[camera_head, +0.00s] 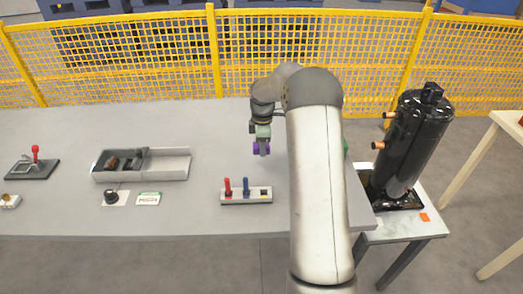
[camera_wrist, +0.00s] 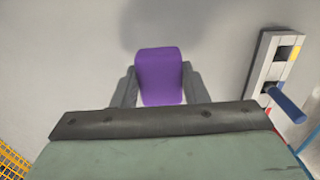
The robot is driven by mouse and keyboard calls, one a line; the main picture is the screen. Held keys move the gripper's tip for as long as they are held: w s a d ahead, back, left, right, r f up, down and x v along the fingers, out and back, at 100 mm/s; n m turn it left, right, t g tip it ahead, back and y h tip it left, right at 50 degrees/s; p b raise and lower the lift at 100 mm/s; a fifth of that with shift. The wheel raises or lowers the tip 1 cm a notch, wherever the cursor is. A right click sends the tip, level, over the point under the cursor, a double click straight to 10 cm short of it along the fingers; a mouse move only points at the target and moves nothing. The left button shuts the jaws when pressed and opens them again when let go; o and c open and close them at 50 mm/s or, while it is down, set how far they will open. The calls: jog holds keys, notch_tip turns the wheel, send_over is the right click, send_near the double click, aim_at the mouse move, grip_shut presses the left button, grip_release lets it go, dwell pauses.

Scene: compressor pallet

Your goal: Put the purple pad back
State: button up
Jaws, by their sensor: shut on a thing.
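The purple pad (camera_wrist: 160,75) is held between the two fingers of my gripper (camera_wrist: 160,88) in the wrist view. In the head view my gripper (camera_head: 262,146) hangs over the grey table, and the purple pad (camera_head: 256,149) shows at its fingers. A light grey rack (camera_head: 236,200) stands on the table below and left of my gripper. It bears a red-handled tool (camera_head: 227,187) and a blue-handled tool (camera_head: 246,187). A spot at its right end has a yellow mark and a dark opening. The rack also shows in the wrist view (camera_wrist: 262,70) at the right.
A grey tray (camera_head: 172,165) with dark parts stands on the left of the table. A black knob (camera_head: 111,197), a small white-green box (camera_head: 149,199) and a red-handled clamp (camera_head: 36,160) are nearby. A yellow fence (camera_head: 130,65) runs behind.

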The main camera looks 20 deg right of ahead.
aim_at(262, 159)
jog(key=shift+w+d+f, duration=0.2)
jog(key=shift+w+f, duration=0.5)
jog(key=shift+f, duration=0.15)
jog(key=shift+w+f, duration=0.1)
jog(key=shift+f, duration=1.5)
jog(key=shift+f, duration=0.2)
jog(key=o, duration=1)
jog(key=shift+o, duration=0.2)
jog(key=shift+r, duration=0.1)
